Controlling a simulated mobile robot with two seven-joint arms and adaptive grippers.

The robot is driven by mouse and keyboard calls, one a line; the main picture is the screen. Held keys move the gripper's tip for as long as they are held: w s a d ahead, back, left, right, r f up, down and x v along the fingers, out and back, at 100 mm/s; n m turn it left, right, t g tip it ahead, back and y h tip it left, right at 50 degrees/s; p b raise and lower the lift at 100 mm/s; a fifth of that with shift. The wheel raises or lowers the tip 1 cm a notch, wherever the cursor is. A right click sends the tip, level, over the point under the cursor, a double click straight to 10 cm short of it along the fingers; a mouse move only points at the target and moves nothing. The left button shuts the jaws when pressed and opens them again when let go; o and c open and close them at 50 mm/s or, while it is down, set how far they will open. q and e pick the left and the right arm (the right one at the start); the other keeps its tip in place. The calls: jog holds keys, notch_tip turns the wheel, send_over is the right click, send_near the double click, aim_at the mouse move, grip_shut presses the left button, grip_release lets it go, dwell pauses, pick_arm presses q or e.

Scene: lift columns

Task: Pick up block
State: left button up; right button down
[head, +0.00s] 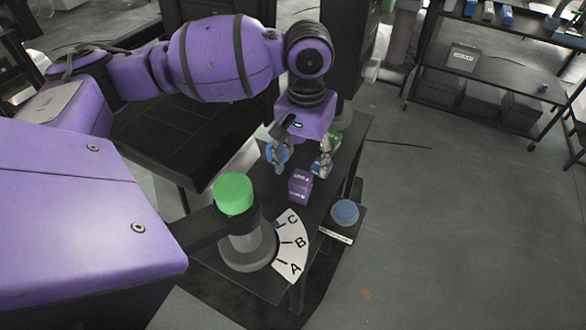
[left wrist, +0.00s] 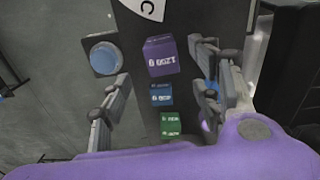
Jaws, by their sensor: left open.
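A purple block (head: 300,187) with white lettering stands on the dark table, just in front of my left gripper. In the left wrist view the purple block (left wrist: 161,55) lies farther out, with a smaller blue block (left wrist: 161,94) and a green block (left wrist: 170,124) lined up behind it. In the head view the green block (head: 334,139) shows partly behind the right finger. My left gripper (head: 302,163) points down over the table with its fingers spread and nothing held between them. My right gripper is in neither view.
A green-topped post (head: 234,194) with a white A-B-C dial (head: 292,243) stands at the table's near side. A blue round button (head: 345,212) is at the right edge. A blue thing (head: 277,153) is partly hidden by the left finger. Shelves (head: 490,72) stand at the back right.

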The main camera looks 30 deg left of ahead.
aim_at(301, 177)
pick_arm(q)
jog(key=shift+w+a+f, duration=0.1)
jog(key=shift+a, duration=0.05)
jog(key=shift+s+f, duration=0.2)
jog(key=shift+f, duration=1.2)
notch_tip(301, 177, down, 5)
jog(key=shift+s+r+b, duration=0.1)
jog(key=shift+r+b, duration=0.05)
jog(key=shift+b, duration=0.2)
grip_shut()
jog(key=shift+r, duration=0.15)
